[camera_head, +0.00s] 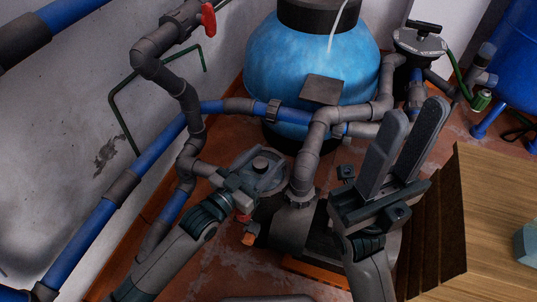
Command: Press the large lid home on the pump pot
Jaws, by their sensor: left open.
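A round grey lid with a raised central knob (262,168) shows in the head view left of centre. It is at the top of the dark pump (292,228), whose pot is mostly hidden below it. I cannot tell whether the lid is seated or level. My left gripper (238,187) reaches in from the lower left. It is open at the lid's near left edge and overlaps it in the picture; contact is unclear. My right gripper (415,112) points up, right of the pump, with its two fingers apart and nothing between them.
Grey and blue pipes run close around the pump. A big blue tank (300,65) stands behind it. A wooden surface (490,210) with a pale blue object (525,243) fills the right side. A grey wall (50,140) bounds the left.

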